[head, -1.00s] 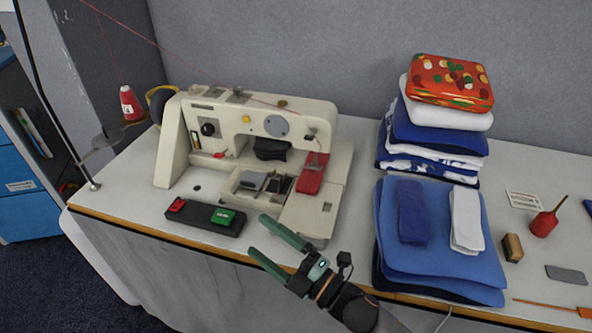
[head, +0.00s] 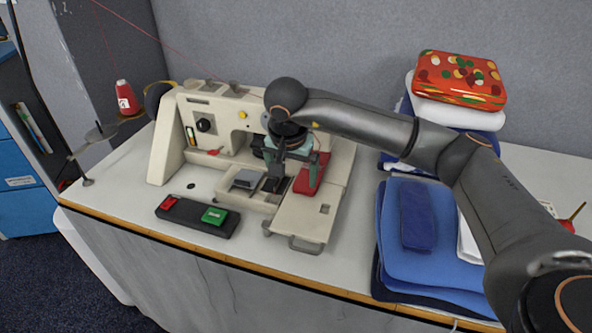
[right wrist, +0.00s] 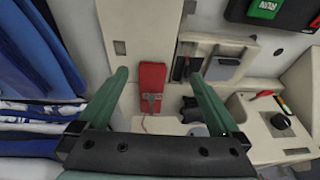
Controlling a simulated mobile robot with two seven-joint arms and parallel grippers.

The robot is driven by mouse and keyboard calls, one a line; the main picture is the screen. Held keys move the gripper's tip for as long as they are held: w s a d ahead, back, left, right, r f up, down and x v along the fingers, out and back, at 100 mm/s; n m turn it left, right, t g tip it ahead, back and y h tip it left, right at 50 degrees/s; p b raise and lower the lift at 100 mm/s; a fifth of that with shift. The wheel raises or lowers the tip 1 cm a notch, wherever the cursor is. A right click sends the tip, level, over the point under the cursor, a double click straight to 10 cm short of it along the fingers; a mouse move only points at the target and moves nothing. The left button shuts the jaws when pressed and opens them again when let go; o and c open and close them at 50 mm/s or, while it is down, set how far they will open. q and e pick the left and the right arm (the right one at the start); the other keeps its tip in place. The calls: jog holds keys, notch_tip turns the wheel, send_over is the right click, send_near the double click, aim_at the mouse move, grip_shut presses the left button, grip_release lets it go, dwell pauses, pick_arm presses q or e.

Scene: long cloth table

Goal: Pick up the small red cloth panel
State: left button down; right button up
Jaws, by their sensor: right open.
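The small red cloth panel (head: 319,172) lies on the sewing machine's bed at its right side, below the needle end. In the right wrist view the red panel (right wrist: 152,77) shows between my two green fingers, nearer the left one. My right gripper (head: 294,178) points down over the machine bed, open and empty. In the right wrist view the right gripper (right wrist: 160,76) has its fingertips wide apart on either side of the panel. Its exact height above the panel is unclear. My arm hides part of the machine head. My left gripper is not in view.
The cream sewing machine (head: 165,145) stands around the panel, with an open compartment of small dark parts (head: 247,180) to its left. A black control box (head: 190,222) is in front. Folded blue cloths (head: 450,215) lie to the right, partly behind my arm.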

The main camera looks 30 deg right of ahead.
jog(key=d+r+h, duration=0.1)
jog(key=d+r, duration=0.1)
send_near(305, 185)
jog(key=shift+s+d+f, duration=0.1)
jog(key=shift+s+f, duration=0.05)
jog(key=shift+f, duration=0.35)
jog(key=shift+s+d+f, duration=0.1)
jog(key=shift+s+f, duration=0.05)
jog(key=shift+f, duration=0.35)
jog(key=shift+w+p+x, duration=0.15)
jog(key=shift+w+x, duration=0.1)
jog(key=shift+x, duration=1.35)
jog(key=shift+w+p+x, duration=0.15)
jog(key=shift+w+x, duration=0.05)
jog(key=shift+x, duration=1.35)
jog(key=shift+r, duration=0.1)
jog(key=c, duration=1.4)
jog(key=shift+r, duration=0.15)
